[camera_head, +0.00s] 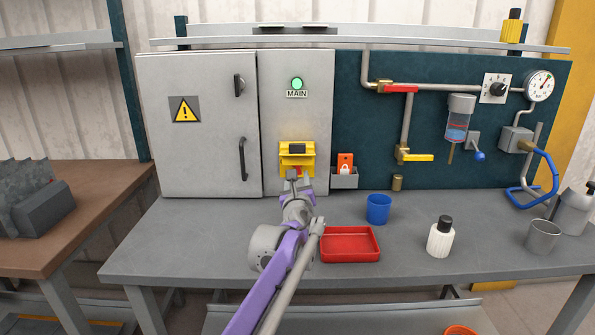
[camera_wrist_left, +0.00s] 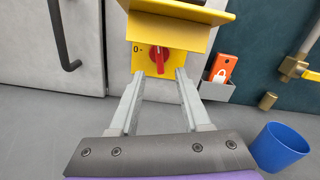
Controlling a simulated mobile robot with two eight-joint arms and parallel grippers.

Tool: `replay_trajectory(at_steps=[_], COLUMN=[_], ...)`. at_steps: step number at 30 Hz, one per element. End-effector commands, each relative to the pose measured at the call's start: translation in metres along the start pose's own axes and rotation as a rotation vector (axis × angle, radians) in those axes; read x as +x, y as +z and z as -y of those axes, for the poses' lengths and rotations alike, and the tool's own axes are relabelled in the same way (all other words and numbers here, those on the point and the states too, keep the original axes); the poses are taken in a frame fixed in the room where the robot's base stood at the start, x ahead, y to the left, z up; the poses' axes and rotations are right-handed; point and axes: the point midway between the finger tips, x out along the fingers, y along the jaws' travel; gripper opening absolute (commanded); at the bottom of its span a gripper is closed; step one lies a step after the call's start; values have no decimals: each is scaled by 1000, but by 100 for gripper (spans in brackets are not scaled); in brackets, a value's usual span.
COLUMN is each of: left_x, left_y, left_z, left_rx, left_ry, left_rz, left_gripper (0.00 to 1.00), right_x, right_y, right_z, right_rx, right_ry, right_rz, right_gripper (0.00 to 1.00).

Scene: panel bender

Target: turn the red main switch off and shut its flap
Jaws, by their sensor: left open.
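The red main switch (camera_wrist_left: 160,60) is a rotary knob on a yellow plate on the grey cabinet. Its handle stands about upright, and a "0" mark shows to its left. The yellow flap (camera_wrist_left: 180,28) above it is open, sticking out over the knob; it also shows in the head view (camera_head: 297,158). My left gripper (camera_wrist_left: 160,76) is open, its two fingers below the knob and spread to either side of it, with nothing between them. In the head view my left gripper (camera_head: 297,182) hides most of the knob. My right gripper is not in view.
A green lamp (camera_head: 297,83) glows above the MAIN label. A grey holder (camera_head: 345,181) with an orange padlock tag (camera_head: 345,160) is right of the switch. A blue cup (camera_head: 379,209), red tray (camera_head: 366,257) and white bottle (camera_head: 440,240) stand on the bench.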

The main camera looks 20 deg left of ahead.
Motion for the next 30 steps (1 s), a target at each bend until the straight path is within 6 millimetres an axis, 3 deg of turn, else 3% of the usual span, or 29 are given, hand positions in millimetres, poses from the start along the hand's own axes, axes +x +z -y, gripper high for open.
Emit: replay_trajectory(at_steps=[6, 12, 28, 30], left_x=[40, 64, 76, 76], left_y=[-1, 0, 0, 0], left_z=[-1, 0, 0, 0], left_rx=[-2, -2, -4, -4], left_ry=[2, 1, 1, 1], left_rz=[1, 0, 0, 0], left_gripper=[48, 48, 48, 37], right_x=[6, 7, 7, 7], right_y=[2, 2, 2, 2], right_z=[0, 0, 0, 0], right_rx=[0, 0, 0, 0], right_ry=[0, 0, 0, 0], right_rz=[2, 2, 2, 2], right_gripper=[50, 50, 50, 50])
